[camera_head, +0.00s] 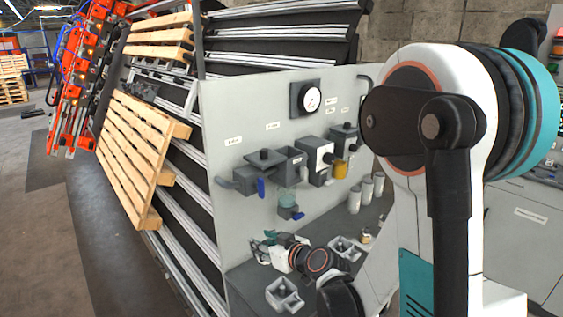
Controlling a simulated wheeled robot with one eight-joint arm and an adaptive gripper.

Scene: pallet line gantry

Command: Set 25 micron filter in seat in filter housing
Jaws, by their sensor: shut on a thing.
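My gripper (262,245) is low in front of the grey panel, above the bench at its foot. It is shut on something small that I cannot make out. Several grey units are fixed to the panel; the filter housing appears to be the one at left-centre (290,164), with a clear bowl (287,197) and a dark, blue-marked part (290,212) below it. My gripper is below and left of these, apart from them. Several white cylinders, which look like filters (354,201), stand upright right of the units. Their labels are too small to read, so the 25 micron one cannot be told.
Grey holders (286,295) and (345,248) stand on the bench near my arm. A pressure gauge (308,98), an amber bowl (340,168) and a blue lever (261,187) project from the panel. Wooden pallets (140,145) lean on rails at left.

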